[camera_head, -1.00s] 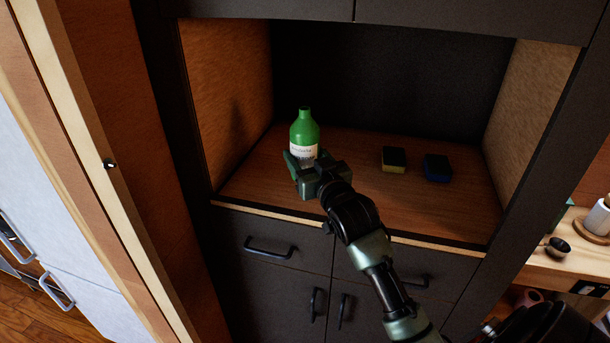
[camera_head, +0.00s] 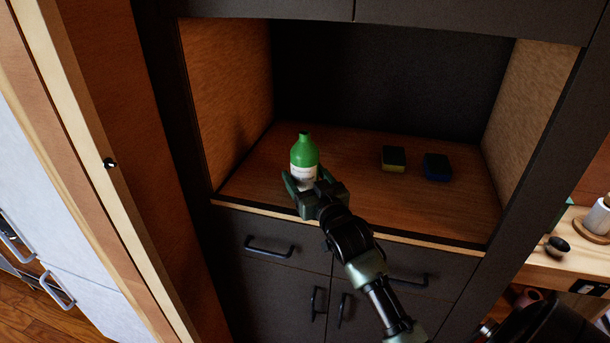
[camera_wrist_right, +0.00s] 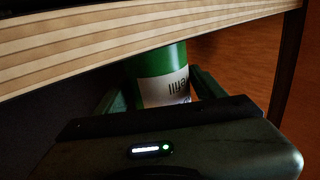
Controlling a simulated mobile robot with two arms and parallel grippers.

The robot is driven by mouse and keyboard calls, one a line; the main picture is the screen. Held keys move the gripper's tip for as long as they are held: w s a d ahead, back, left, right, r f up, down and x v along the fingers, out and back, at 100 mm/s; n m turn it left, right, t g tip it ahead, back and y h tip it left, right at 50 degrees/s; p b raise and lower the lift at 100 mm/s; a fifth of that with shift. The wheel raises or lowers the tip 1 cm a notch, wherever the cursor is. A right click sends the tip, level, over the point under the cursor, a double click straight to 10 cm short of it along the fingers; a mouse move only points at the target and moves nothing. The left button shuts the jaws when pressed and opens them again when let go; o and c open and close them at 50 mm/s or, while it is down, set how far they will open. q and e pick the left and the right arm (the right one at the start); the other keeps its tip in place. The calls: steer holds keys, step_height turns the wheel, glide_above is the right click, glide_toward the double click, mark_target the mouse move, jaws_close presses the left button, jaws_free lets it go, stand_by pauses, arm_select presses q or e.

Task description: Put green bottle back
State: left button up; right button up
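The green bottle (camera_head: 304,160), with a white label, is upright at the front left of the open cupboard shelf (camera_head: 340,165). My right gripper (camera_head: 308,186) comes from the front, its fingers on either side of the bottle's lower part, and appears shut on it. The gripper hides the bottle's base, so I cannot tell whether it touches the shelf. In the right wrist view the bottle (camera_wrist_right: 162,75) stands between the two fingers, its label upside down, with the shelf's front edge (camera_wrist_right: 110,38) cutting across it. My left gripper is not in view.
A yellow-and-black sponge (camera_head: 393,159) and a blue-and-black sponge (camera_head: 437,167) lie on the shelf to the right. Wooden side walls and a dark back enclose it. Drawers with handles (camera_head: 270,247) are below. The shelf's middle and back are clear.

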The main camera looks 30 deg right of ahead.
steer(key=shift+o, duration=0.2)
steer(key=shift+r, duration=0.1)
steer(key=shift+s, duration=0.15)
steer(key=s+a+b, duration=0.2)
steer(key=s, duration=0.9)
steer(key=shift+s+a, duration=0.15)
steer(key=shift+s, duration=0.1)
